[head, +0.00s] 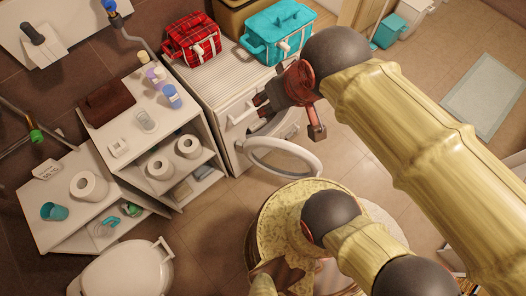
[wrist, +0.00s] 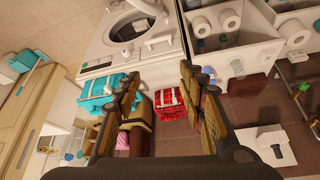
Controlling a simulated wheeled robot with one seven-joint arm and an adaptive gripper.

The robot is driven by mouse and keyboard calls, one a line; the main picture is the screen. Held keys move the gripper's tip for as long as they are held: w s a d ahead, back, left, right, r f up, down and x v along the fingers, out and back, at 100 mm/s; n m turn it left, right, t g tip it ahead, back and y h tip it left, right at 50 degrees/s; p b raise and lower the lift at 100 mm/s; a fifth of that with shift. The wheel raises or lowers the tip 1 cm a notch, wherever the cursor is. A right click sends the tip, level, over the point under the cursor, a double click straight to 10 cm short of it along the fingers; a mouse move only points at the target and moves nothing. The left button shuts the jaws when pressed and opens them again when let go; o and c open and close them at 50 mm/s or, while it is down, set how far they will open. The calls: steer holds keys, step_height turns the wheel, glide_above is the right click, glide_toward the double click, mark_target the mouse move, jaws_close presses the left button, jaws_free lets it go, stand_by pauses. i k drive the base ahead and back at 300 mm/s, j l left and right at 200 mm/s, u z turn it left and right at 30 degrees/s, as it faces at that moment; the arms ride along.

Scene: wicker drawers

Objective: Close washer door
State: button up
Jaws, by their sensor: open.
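The white washer (head: 220,92) stands against the wall in the head view. Its round door (head: 283,173) is swung open, sticking out from the front as a white ring. In the wrist view the washer (wrist: 97,50) is at the top, with its dark drum opening partly showing and the door (wrist: 150,7) cut by the top edge. My gripper (head: 284,112) is in front of the washer's upper front in the head view, above the door. In the wrist view my gripper (wrist: 158,90) has its two fingers spread, with nothing between them. Whether it touches the washer is unclear.
A red plaid bag (head: 190,42) and a turquoise bag (head: 277,32) sit on the washer. A white shelf unit (head: 120,125) with bottles and paper rolls stands left of it. A toilet (head: 128,270) is at the lower left. Tiled floor lies before the washer.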

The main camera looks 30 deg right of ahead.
mark_target(251, 145)
steer(key=k+l, duration=0.4)
steer(key=l, duration=0.15)
steer(key=k+l, duration=0.15)
steer(key=k, duration=0.15)
steer(key=k+l+z, duration=0.1)
steer(key=k, duration=0.15)
